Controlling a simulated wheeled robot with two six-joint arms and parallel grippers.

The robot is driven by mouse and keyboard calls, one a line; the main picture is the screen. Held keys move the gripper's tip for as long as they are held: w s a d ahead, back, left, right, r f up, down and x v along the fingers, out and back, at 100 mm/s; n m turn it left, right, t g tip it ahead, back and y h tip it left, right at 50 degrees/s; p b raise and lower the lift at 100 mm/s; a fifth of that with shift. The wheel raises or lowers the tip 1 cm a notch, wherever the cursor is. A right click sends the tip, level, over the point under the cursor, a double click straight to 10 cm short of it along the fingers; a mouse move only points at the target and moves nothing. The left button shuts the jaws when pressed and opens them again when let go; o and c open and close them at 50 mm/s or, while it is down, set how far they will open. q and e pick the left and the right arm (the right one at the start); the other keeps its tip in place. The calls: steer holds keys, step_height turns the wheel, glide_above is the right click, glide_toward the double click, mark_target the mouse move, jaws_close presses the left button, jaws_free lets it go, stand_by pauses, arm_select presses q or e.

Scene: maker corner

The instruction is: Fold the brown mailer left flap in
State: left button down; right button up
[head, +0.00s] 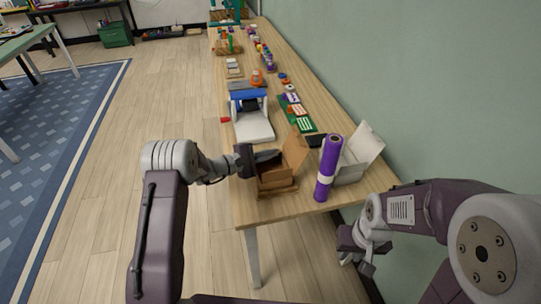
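The brown mailer (278,181) is an open cardboard box near the front end of the wooden table. A tall brown panel (295,150) stands up at its back right, and a low flap (277,191) shows at its front. My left gripper (268,158) reaches in from the left, with its dark fingers at the mailer's left and upper side. They hide part of the left flap; whether they touch it, and how far apart they are, I cannot tell. My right gripper (356,266) hangs low off the table's front right corner, empty, with its fingers apart.
A purple roll (328,167) stands upright just right of the mailer, with an open white box (352,160) behind it. A blue and white machine (250,115) and green card tray (298,112) lie farther back.

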arm_select(q)
steer(key=f+b, duration=0.1)
steer(key=b, duration=0.1)
steer(key=m+b, duration=0.1)
steer(key=b, duration=0.2)
steer(key=shift+s+d+f+m+t, duration=0.2)
steer(key=shift+f+m+t, duration=0.1)
steer(key=shift+f, duration=0.1)
steer(key=shift+r+b, duration=0.25)
steer(key=shift+b, duration=0.05)
steer(key=shift+r, duration=0.15)
